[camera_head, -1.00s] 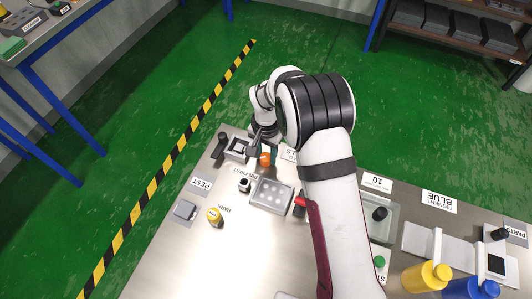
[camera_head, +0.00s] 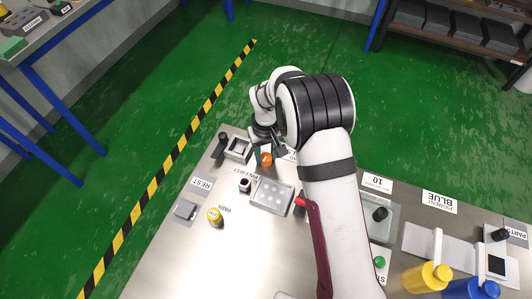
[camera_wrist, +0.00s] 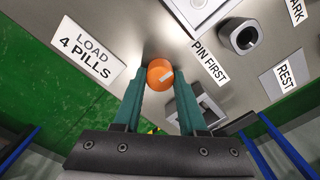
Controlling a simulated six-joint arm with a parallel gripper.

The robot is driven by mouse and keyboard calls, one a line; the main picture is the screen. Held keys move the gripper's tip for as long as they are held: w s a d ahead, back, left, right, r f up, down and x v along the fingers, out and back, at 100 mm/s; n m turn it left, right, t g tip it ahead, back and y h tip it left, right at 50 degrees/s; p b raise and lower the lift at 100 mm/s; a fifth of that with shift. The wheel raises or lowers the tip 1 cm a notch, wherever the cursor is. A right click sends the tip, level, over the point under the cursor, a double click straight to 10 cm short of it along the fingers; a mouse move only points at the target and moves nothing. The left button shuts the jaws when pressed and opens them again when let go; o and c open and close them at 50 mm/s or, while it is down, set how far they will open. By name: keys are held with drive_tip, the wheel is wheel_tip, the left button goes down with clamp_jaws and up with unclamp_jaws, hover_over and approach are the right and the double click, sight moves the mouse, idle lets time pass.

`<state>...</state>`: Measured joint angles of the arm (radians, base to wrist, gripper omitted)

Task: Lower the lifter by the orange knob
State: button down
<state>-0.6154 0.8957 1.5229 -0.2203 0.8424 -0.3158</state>
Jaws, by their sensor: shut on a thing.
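The orange knob (camera_head: 266,159) stands near the far edge of the steel bench, beside a grey square frame (camera_head: 237,158). My gripper (camera_head: 263,151) is at the knob, partly hidden by my arm in the head view. In the wrist view the orange knob (camera_wrist: 160,74) sits between the tips of my two teal fingers (camera_wrist: 159,85), and my gripper is shut on it. The lifter under the knob is hidden, so its height cannot be told.
A grey tray with round holes (camera_head: 260,205) lies nearer, with a small dark-holed block (camera_head: 244,185) beside it. A "LOAD 4 PILLS" sign (camera_wrist: 87,53) is left of the knob in the wrist view. Bare bench lies around a yellow piece (camera_head: 215,216).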

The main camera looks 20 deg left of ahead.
sight(266, 156)
drive_tip(key=shift+n, duration=0.5)
drive_tip(key=shift+c, duration=2.3)
unclamp_jaws()
drive_tip(key=shift+r, duration=0.1)
wheel_tip(266, 156, up, 16)
drive_tip(key=shift+f, duration=0.2)
